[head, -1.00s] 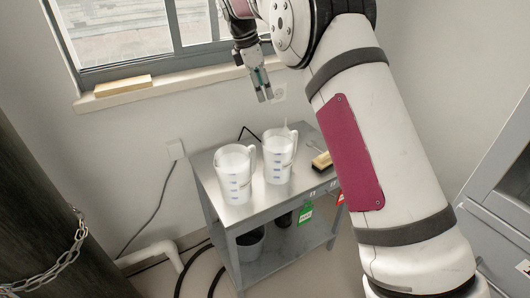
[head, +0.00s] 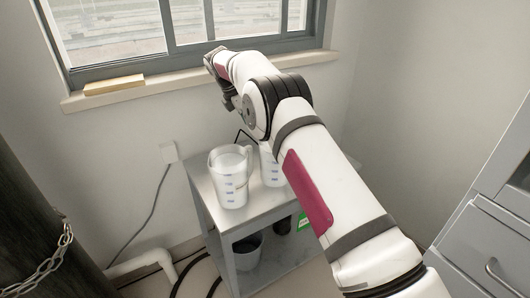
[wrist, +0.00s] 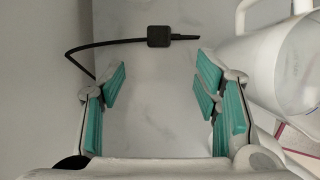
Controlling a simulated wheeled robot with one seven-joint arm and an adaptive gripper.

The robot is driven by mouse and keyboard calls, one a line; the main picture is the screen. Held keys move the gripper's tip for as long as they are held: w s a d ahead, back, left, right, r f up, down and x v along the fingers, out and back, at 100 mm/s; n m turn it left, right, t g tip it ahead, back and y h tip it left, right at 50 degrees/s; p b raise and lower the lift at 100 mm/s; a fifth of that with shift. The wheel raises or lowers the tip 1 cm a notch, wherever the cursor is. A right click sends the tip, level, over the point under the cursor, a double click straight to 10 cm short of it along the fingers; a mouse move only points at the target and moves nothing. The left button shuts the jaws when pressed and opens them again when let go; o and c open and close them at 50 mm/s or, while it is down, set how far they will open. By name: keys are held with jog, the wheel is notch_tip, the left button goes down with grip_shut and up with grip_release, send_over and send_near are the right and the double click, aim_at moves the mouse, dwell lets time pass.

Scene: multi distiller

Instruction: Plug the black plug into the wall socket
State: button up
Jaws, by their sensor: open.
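The black plug (wrist: 158,37) lies on the pale table top in the wrist view, its thin tip pointing right and its black cable curling left. In the head view a bit of black cable (head: 241,135) shows at the table's back edge. My gripper (wrist: 160,92) is open and empty, its teal-padded fingers just short of the plug, with the plug beyond the gap between them. In the head view my gripper (head: 228,101) is small and partly hidden by my arm. A wall plate with a grey cord (head: 168,152) is left of the table; no other socket shows now.
Two measuring jugs stand on the grey table (head: 204,190): one in front (head: 230,178), one partly behind my arm (head: 268,165). A jug (wrist: 293,65) is close to the right fingers. A window sill (head: 190,82) runs above; a drawer cabinet (head: 490,245) is at right.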

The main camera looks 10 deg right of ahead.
jog(key=b+x, duration=0.1)
jog(key=x, duration=0.6)
jog(key=shift+f+b, duration=0.15)
jog(key=shift+b, duration=0.2)
jog(key=b+x, duration=0.2)
jog(key=x, duration=0.3)
jog(key=shift+w+f, duration=0.15)
jog(key=shift+a, duration=0.1)
jog(key=c, duration=1.2)
